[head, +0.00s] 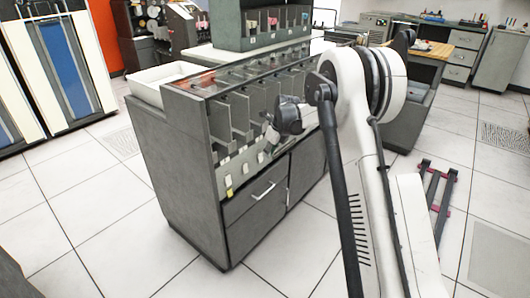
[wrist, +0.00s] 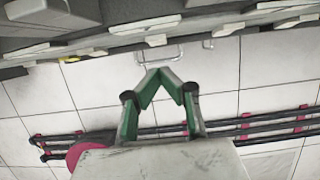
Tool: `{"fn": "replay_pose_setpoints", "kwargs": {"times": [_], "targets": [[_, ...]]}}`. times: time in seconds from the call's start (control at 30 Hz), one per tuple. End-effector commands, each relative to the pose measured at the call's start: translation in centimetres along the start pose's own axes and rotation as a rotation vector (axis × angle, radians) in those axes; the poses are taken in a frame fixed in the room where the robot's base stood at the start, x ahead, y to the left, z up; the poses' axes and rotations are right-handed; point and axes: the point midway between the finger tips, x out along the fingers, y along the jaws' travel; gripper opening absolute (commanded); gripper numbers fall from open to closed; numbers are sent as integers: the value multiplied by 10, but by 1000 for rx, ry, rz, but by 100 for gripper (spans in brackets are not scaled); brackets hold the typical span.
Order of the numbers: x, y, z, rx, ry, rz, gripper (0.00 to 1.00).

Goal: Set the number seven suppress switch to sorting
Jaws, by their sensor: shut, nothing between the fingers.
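The grey card sorter (head: 185,185) stands in the middle of the head view, with a row of pockets along its top. Small pale tabs, possibly the suppress switches (head: 224,163), line its front below the pockets. I cannot read numbers, so I cannot tell which is seven or how it is set. My gripper (head: 268,146) is at the sorter's front, partly hidden by my arm. In the wrist view my gripper (wrist: 160,74) has green fingers that meet at the tips, shut and empty. Pale tabs (wrist: 156,40) run across the top, apart from the fingertips.
A drawer handle (head: 263,190) sticks out below the tabs. A white tray (head: 160,82) sits on the sorter's left end. A dark rail frame (head: 436,190) lies on the floor at right. The tiled floor (head: 85,225) at front left is clear.

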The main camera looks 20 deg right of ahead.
Motion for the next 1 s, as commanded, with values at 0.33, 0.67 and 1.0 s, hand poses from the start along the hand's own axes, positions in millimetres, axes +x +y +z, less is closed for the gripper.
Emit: {"fn": "replay_pose_setpoints", "kwargs": {"times": [0.33, 0.67, 1.0], "targets": [[-68, 1, 4, -1, 0, 0, 0], [-101, 0, 10, -1, 0, 0, 0], [-102, 0, 10, -1, 0, 0, 0]]}}
